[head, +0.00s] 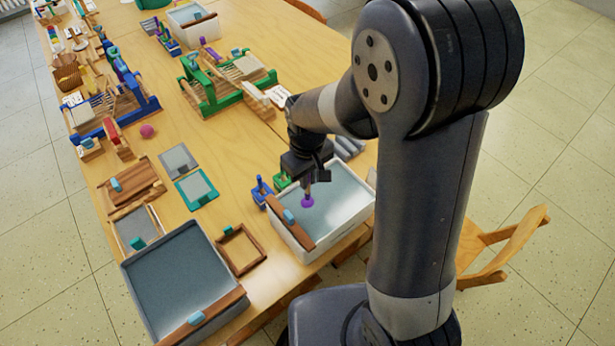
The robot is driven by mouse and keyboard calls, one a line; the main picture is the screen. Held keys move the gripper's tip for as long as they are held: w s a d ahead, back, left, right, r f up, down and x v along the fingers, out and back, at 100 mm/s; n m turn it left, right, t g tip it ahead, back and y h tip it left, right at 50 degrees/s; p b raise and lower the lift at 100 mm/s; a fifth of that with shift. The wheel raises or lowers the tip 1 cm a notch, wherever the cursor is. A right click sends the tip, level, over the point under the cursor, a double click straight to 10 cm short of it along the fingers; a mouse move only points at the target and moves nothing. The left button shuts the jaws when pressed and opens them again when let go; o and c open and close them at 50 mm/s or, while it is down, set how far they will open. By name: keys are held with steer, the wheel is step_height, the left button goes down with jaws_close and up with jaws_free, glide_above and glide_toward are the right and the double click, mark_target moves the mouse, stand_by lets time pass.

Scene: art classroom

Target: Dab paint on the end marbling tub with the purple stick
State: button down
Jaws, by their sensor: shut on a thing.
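My gripper (308,177) is shut on the purple stick (307,190) and holds it upright, pointing down. A round purple patch (307,202) shows at the stick's lower end, over the grey-blue surface of the white marbling tub (287,238) at the right edge of the table. I cannot tell whether the end touches the liquid or whether the patch is paint on it. A wooden bar with a blue piece lies across this tub's left side. A larger tub (130,297) stands at the table's near end, with a similar bar across its right side.
Blue and green stick holders (262,190) stand just left of the white tub. A wooden frame (241,249) lies between the tubs. Small screens, wooden racks and a pink ball (147,131) cover the table (235,150) farther back. A wooden chair (490,255) stands at right.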

steer(key=shift+r+p, duration=2.8)
steer(key=shift+r, duration=1.2)
steer(key=shift+f, duration=0.1)
